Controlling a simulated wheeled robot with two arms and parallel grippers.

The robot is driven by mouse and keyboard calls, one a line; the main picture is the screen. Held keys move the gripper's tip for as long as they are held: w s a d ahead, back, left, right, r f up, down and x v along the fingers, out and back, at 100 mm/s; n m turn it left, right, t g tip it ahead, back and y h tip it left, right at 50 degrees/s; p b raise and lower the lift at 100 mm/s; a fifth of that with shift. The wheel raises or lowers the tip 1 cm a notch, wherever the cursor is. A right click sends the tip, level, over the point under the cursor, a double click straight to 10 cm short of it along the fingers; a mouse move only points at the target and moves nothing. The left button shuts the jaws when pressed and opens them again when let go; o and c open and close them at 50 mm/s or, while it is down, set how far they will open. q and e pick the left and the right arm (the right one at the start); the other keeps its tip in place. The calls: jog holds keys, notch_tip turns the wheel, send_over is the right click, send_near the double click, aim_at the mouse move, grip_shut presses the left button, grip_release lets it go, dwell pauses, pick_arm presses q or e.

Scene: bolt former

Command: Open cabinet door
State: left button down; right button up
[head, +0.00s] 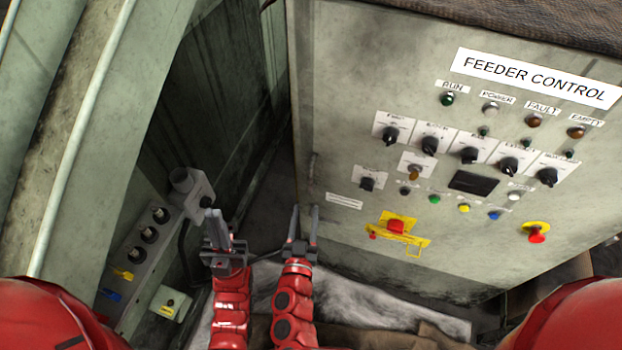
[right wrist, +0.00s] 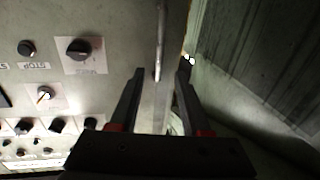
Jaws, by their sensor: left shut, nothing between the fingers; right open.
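The cabinet door (head: 345,90) is the grey panel face labelled FEEDER CONTROL; it looks closed. A thin vertical handle (head: 313,166) stands near its left edge. In the right wrist view the handle (right wrist: 160,42) runs down from the top and its lower end lines up between my fingertips. My right gripper (head: 303,212) is open at the door's lower left edge, just below the handle; it also shows in the right wrist view (right wrist: 160,76). I cannot tell whether the fingers reach around the handle. My left gripper (head: 217,222) is shut and empty, left of the cabinet.
Knobs, lamps and a red button (head: 537,236) cover the door's right part, with a yellow-guarded switch (head: 397,227) low down. A grey control box (head: 145,245) stands left of my left gripper. A dark gap (head: 268,195) lies left of the cabinet.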

aim_at(310, 181)
jog(key=w+b, duration=0.1)
jog(key=w, duration=0.2)
jog(key=w+d+b, duration=0.1)
jog(key=w, duration=0.7)
jog(key=shift+w+d+f+b, duration=0.1)
jog(key=shift+w+d+b, duration=0.1)
jog(key=shift+b, duration=0.2)
grip_shut()
dwell(0.7)
